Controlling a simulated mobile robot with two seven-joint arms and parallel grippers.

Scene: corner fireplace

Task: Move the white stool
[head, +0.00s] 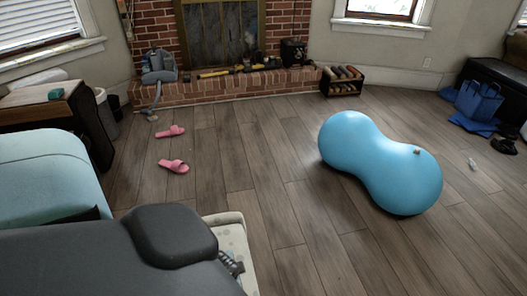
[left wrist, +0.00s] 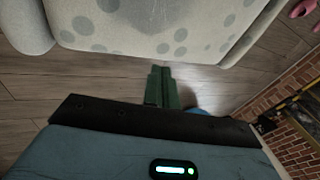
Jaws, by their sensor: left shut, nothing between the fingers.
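The white stool (head: 228,219) with grey-green spots shows only in part in the head view, at bottom centre-left, mostly hidden behind my dark arm. In the left wrist view its spotted top (left wrist: 150,30) fills the upper part. My left gripper (left wrist: 160,72) has its dark green fingers together and empty, pointing at the stool's near edge. I cannot tell whether the tips touch it. My right gripper is in neither view.
A blue peanut-shaped ball (head: 380,165) lies on the wood floor to the right. Pink slippers (head: 173,166) lie on the left, before the brick hearth (head: 230,85). The middle floor is clear.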

